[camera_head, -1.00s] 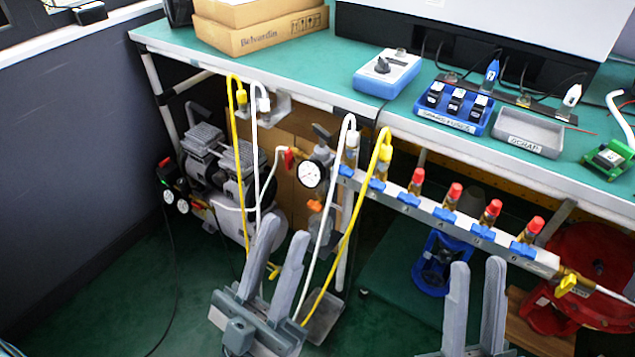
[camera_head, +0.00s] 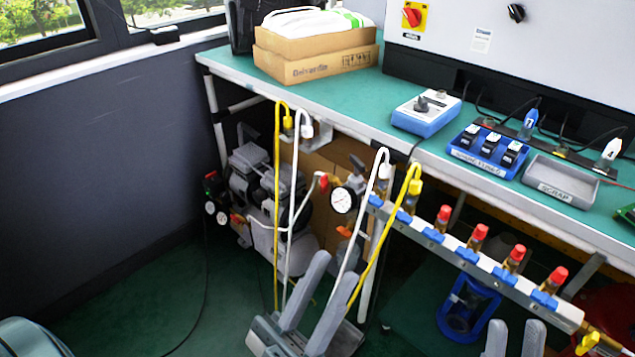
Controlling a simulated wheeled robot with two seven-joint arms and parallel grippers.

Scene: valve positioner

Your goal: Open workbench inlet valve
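A small red valve handle (camera_head: 323,182) sits on the pipe to the left of a round white pressure gauge (camera_head: 343,200), under the front edge of the workbench. An orange handle (camera_head: 346,231) is just below the gauge. The pictures do not label which one is the inlet valve. To the right, a manifold bar (camera_head: 490,262) carries blue valve handles and red-capped fittings. My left gripper (camera_head: 332,272) is open and empty, fingers pointing up, in front of and below the gauge. My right gripper (camera_head: 516,328) is open, only its fingertips showing below the manifold's right part.
Yellow and white hoses (camera_head: 283,200) hang in front of a compressor (camera_head: 258,172) and run down near my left gripper. The green workbench (camera_head: 373,92) holds cardboard boxes, a blue meter (camera_head: 426,114) and trays. A yellow handle (camera_head: 587,343) is at the manifold's right end. Floor at left is mostly clear.

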